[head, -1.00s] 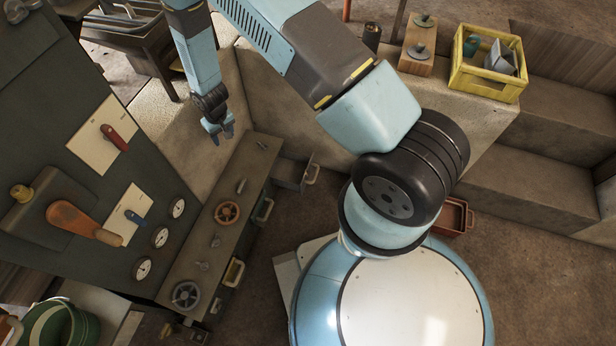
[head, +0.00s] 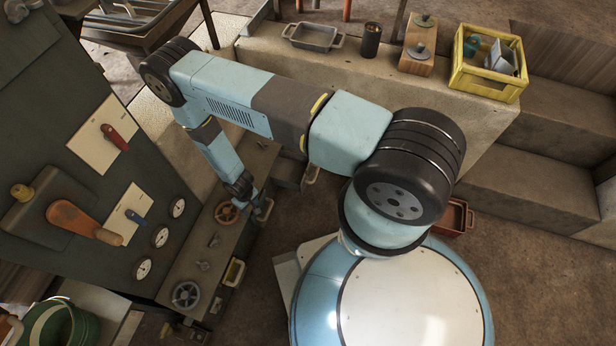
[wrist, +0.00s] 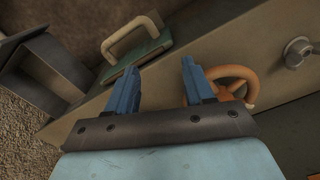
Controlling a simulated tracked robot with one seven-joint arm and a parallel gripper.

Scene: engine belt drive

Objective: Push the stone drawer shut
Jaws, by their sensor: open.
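The long grey-brown bench below the dial panel has drawers along its right side. The stone drawer (head: 291,174) stands pulled out at the bench's far end, with a pale handle (head: 312,175) on its front; my arm partly covers it. In the wrist view a dark pulled-out drawer box (wrist: 52,68), apparently the same one, shows at the left. My gripper (wrist: 158,78) is open and empty, over the bench beside the orange handwheel. In the head view my gripper (head: 256,207) is small and hard to make out. It is apart from the pulled-out drawer.
The orange handwheel (wrist: 234,82) also shows in the head view (head: 227,212). A green-fronted drawer (wrist: 142,55) with a cream handle lies near my fingers. A grey handwheel (head: 186,294) sits farther along the bench. The floor (head: 285,235) right of the bench is clear.

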